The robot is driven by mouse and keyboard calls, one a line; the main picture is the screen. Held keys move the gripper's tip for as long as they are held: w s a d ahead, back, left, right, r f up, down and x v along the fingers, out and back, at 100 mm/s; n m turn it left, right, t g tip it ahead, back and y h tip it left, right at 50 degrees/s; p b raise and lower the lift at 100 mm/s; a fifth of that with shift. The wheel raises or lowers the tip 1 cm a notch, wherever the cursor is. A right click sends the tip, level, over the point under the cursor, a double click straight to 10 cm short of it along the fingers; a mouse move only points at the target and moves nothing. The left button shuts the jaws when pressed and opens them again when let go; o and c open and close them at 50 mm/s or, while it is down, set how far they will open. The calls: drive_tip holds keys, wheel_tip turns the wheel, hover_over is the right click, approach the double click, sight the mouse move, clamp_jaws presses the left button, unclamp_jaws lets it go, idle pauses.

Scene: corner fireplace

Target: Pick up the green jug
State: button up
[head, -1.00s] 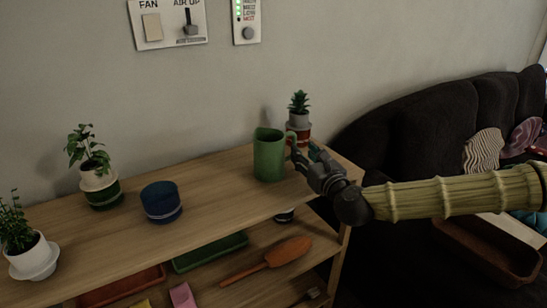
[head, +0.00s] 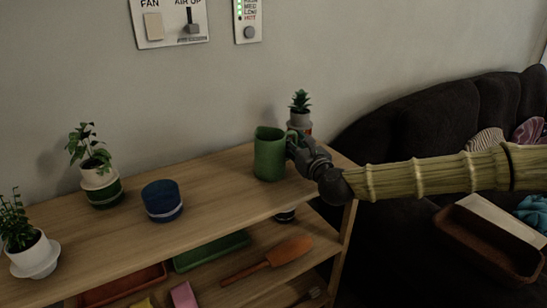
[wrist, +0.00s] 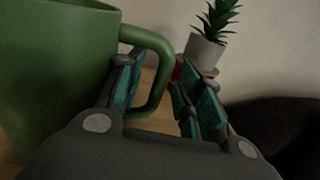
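The green jug (head: 269,155) stands upright at the right end of the shelf's wooden top in the head view. In the wrist view the jug (wrist: 50,75) fills the left side, with its handle (wrist: 160,72) reaching to the right. My gripper (head: 296,143) is at the jug's right side, at the handle. In the wrist view my gripper (wrist: 160,95) is open, its teal-padded fingers apart. The left finger lies between the jug's body and the handle, and the right finger is outside the handle. The fingertips are partly hidden in the head view.
A potted succulent (head: 300,109) stands just behind my gripper; it also shows in the wrist view (wrist: 205,50). A blue pot (head: 162,201) and a leafy plant (head: 92,165) stand to the left. The wooden top (head: 222,195) is clear between the blue pot and the jug.

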clamp_jaws()
drive_tip(key=shift+r, duration=0.2)
